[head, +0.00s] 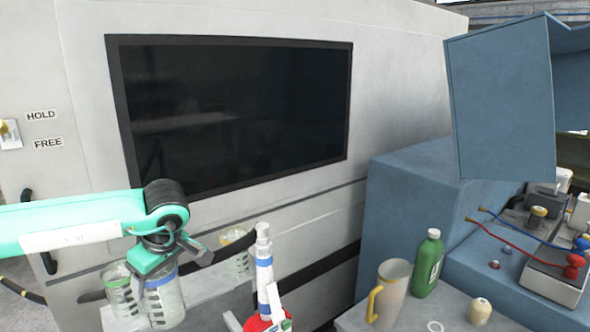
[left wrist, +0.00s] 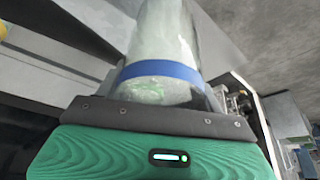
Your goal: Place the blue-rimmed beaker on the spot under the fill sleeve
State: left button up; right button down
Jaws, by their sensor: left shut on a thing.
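My left gripper (head: 178,264) is at the lower left of the head view, shut on the clear blue-rimmed beaker (head: 165,303). In the left wrist view the beaker (left wrist: 160,50) sits between the dark jaws, its blue band (left wrist: 160,72) just beyond them. In the head view the beaker is close to a ledge; I cannot tell whether it touches it. I cannot tell if this is the fill sleeve. The spot is not clearly visible.
A mug (head: 392,292), a green bottle (head: 428,264) and a small bottle (head: 480,311) stand on the table at right. A grey machine wall (head: 400,70) rises behind.

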aim_at(172, 323)
pick_arm(q)
jog(key=s+d+f+m, duration=0.1)
jog(key=f+m, duration=0.1)
jog(key=s+d+f+m+t+h, duration=0.1)
jog(key=f+m, duration=0.2)
jog(key=s+d+f+m+h, duration=0.1)
jog(key=f+m, duration=0.1)
jog(key=f, duration=0.1)
jog(key=shift+s+d+t, duration=0.15)
jog(key=shift+s+t, duration=0.25)
jog(key=s+d+f+m+h, duration=0.2)
jog(key=s+d+f+m, duration=0.1)
jog(key=s+m, duration=0.2)
jog(key=shift+d+f+m+t, duration=0.25)
jog(key=shift+d+m+t, duration=0.1)
jog(key=shift+m, duration=0.15)
jog(key=shift+w, duration=0.1)
